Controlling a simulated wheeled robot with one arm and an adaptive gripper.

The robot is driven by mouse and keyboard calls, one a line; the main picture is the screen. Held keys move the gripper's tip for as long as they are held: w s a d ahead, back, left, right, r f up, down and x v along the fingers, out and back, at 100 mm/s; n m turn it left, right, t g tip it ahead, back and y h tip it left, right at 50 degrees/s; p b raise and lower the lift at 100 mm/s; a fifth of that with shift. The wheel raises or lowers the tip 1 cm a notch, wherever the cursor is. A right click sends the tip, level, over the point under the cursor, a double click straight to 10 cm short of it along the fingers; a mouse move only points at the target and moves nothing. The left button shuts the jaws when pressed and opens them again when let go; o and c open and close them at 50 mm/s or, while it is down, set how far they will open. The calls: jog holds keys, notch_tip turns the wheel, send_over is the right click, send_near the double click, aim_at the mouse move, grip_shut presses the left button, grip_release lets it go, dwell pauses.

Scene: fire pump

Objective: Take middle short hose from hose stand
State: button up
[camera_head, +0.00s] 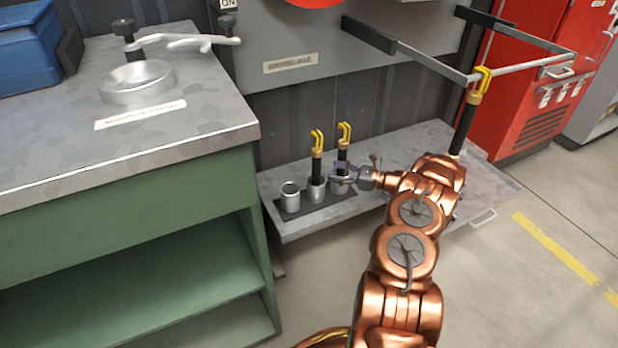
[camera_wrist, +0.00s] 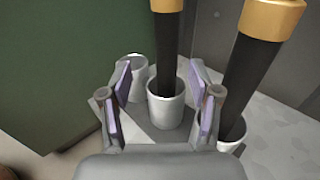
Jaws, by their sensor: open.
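The hose stand (camera_head: 334,204) is a dark base with a row of metal cups on the low grey shelf. The middle short hose (camera_head: 317,172), black with a yellow hooked top, stands upright in the middle cup. A second short hose (camera_head: 342,153) stands in the right cup. The left cup (camera_head: 290,197) is empty. My gripper (camera_head: 340,176) is open at the stand. In the wrist view its fingers (camera_wrist: 160,103) are spread either side of the middle hose (camera_wrist: 168,55), just above its cup (camera_wrist: 165,107).
The right short hose (camera_wrist: 245,75) stands close beside my right finger. A longer hose (camera_head: 467,122) hangs from a rail at the right. The green workbench (camera_head: 150,239) stands left of the shelf (camera_head: 290,231). A red cabinet (camera_head: 545,85) stands at the back right.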

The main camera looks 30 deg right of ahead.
aim_at(316, 167)
jog(key=shift+w+d+f+b+x, duration=0.15)
jog(key=shift+b+x, duration=0.4)
jog(key=shift+x, duration=0.7)
jog(key=shift+w+d+f+b+x, duration=0.1)
jog(key=shift+b+x, duration=0.4)
jog(key=shift+x, duration=0.8)
jog(key=shift+w+d+f+b+x, duration=0.15)
jog(key=shift+b+x, duration=0.4)
jog(key=shift+x, duration=0.7)
jog(key=shift+s, duration=0.15)
grip_shut()
